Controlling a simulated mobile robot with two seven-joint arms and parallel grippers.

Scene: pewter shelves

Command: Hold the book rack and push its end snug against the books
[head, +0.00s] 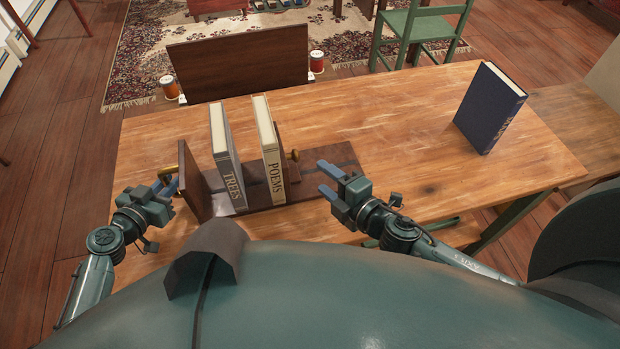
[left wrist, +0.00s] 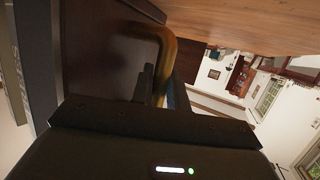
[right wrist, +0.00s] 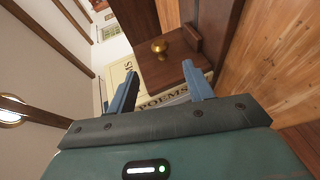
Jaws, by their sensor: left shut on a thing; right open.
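The dark wooden book rack (head: 335,165) lies on the table's near left part. Its left end panel (head: 195,182) stands upright with a brass handle (head: 181,160). My left gripper (head: 171,187) is shut on this handle, which also shows in the left wrist view (left wrist: 166,60). A grey book marked TREES (head: 226,150) and a cream book marked POEMS (head: 268,145) stand upright on the rack with a gap between them. The sliding end (head: 287,158), with a brass knob (right wrist: 159,46), is beside POEMS. My right gripper (head: 328,181) is open and empty, right of the sliding end.
A dark blue book (head: 489,108) stands alone on the table's right side. The wooden table (head: 400,130) is clear between it and the rack.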

